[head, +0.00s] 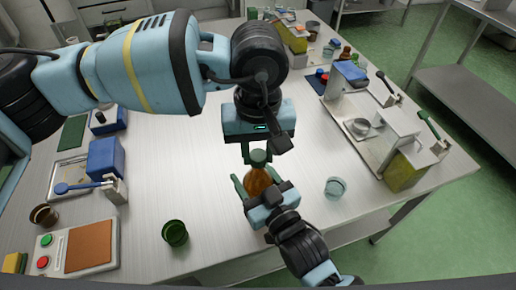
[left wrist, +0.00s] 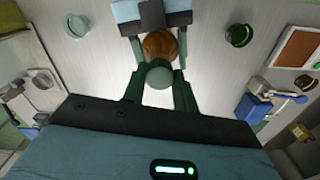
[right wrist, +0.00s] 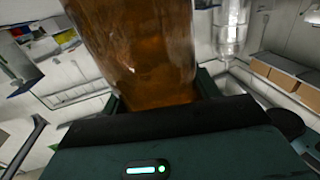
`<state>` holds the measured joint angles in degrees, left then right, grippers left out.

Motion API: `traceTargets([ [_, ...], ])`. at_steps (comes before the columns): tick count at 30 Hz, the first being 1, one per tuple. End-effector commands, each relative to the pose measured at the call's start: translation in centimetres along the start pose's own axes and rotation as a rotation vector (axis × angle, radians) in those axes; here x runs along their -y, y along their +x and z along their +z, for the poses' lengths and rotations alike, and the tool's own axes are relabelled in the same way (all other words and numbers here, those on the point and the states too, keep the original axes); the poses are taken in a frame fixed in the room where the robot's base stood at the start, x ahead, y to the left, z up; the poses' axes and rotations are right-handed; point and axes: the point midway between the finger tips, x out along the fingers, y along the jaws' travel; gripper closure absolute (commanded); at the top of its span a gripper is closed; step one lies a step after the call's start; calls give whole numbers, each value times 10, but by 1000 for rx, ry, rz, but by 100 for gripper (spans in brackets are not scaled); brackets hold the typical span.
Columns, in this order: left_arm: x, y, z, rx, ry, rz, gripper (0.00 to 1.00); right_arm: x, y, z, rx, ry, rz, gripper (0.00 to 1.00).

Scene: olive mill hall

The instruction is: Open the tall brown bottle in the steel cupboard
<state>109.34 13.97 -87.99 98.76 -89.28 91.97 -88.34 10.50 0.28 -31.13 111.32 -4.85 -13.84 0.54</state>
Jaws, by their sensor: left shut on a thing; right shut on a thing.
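The brown bottle (head: 257,181) is at the front middle of a steel table, with a green cap (head: 259,157) on top. My right gripper (head: 257,187) is shut on its body from the front; in the right wrist view the amber glass (right wrist: 145,55) fills the space between the fingers. My left gripper (head: 258,156) comes from above and is shut on the cap; the left wrist view shows the round cap (left wrist: 159,75) between its fingers. I cannot tell whether the bottle's base touches the table. No steel cupboard can be made out around the bottle.
On the steel table (head: 150,165), a green cup (head: 175,233) stands left of the bottle and a clear glass (head: 335,188) right. A press-like device (head: 375,135) is at the right. A button box (head: 75,247) is at the front left.

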Motion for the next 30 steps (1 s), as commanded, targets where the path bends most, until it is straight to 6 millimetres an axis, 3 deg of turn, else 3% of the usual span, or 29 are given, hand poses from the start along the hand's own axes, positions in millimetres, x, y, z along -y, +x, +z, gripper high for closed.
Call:
traceTargets([
  [30, 1, -1, 0, -1, -1684, -3, 99, -1, 0, 1, 2, 0, 1, 100],
])
